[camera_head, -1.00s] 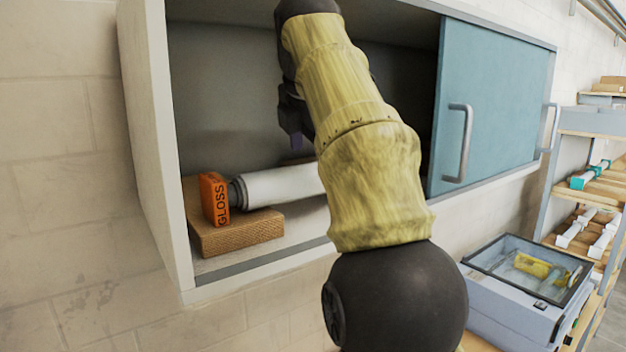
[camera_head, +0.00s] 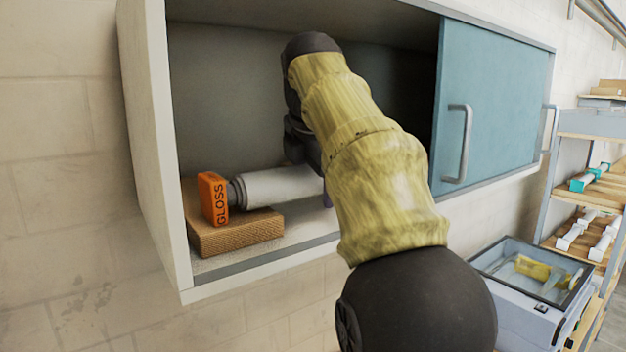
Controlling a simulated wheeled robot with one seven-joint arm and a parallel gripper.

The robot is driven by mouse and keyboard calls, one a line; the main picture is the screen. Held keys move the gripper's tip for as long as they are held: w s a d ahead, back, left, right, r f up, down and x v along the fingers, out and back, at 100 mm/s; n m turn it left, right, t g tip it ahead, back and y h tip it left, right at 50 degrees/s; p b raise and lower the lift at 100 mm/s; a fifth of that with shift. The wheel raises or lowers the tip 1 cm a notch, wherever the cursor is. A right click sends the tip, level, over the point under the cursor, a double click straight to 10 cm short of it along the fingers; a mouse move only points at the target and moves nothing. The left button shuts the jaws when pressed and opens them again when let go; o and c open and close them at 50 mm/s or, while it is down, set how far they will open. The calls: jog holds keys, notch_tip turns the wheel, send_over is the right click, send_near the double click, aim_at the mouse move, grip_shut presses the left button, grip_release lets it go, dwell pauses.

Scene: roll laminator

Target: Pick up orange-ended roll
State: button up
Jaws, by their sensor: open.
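The orange-ended roll (camera_head: 277,187) lies on its side in the open left part of the wall cabinet. Its white film body runs right from an orange end block (camera_head: 213,199) marked GLOSS. The left end rests on a brown wooden block (camera_head: 240,231). My arm hides the right end of the roll. My gripper (camera_head: 325,200) is down at the right of the visible film, mostly hidden behind my arm. Its fingers are open; whether they touch or straddle the roll cannot be seen.
The wall cabinet (camera_head: 155,150) has a side wall close left of the roll and a raised front edge. A blue sliding door (camera_head: 490,110) covers its right part. A laminator (camera_head: 530,290) stands lower right, beside shelves (camera_head: 590,200) with other rolls.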

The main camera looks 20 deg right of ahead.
jog(key=shift+r, duration=0.1)
jog(key=c, duration=1.6)
jog(key=shift+r, duration=0.1)
jog(key=shift+c, duration=0.2)
jog(key=shift+r+p, duration=0.55)
jog(key=shift+r, duration=1.25)
jog(key=s+a+b, duration=0.2)
jog(key=s+b, duration=0.5)
jog(key=s, duration=1.1)
jog(key=shift+f, duration=0.15)
jog(key=shift+w+a, duration=0.1)
